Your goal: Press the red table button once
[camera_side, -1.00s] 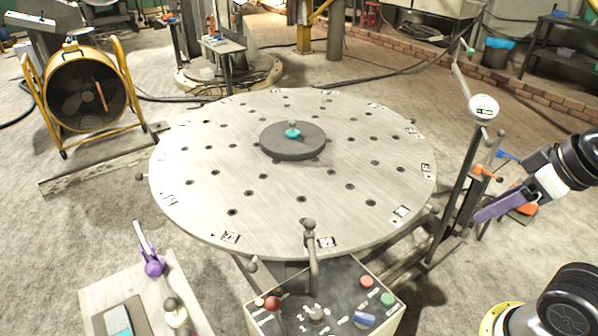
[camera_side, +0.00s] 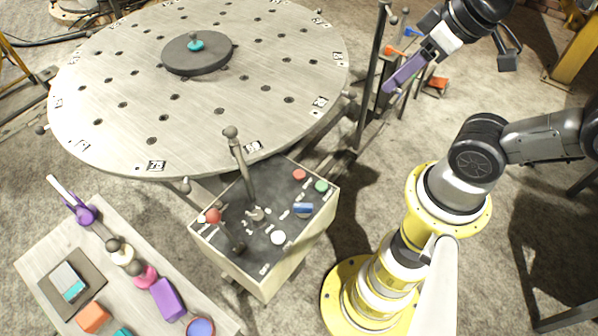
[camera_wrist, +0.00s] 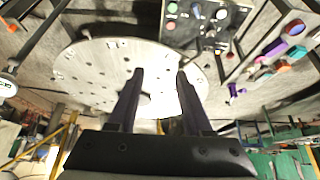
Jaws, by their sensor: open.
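The control box (camera_side: 262,240) stands at the front edge of the round table (camera_side: 110,75). The red button (camera_side: 299,174) is a round cap on the box's top, at its far right corner beside a green button (camera_side: 321,185). My gripper (camera_side: 388,88), with long purple fingers, is up and right of the box, clear of it. In the wrist view my gripper (camera_wrist: 160,73) has its two dark fingers apart with nothing held between them. There the box (camera_wrist: 205,35) is beyond the fingertips at the top, and the red button (camera_wrist: 171,25) shows small.
The box also carries a tall ball-topped lever (camera_side: 238,160), a red-ball lever (camera_side: 212,215), a blue switch (camera_side: 303,208) and a white knob (camera_side: 278,237). Posts with coloured levers (camera_side: 372,80) stand beside my gripper. A side table (camera_side: 45,255) with several coloured things is at lower left.

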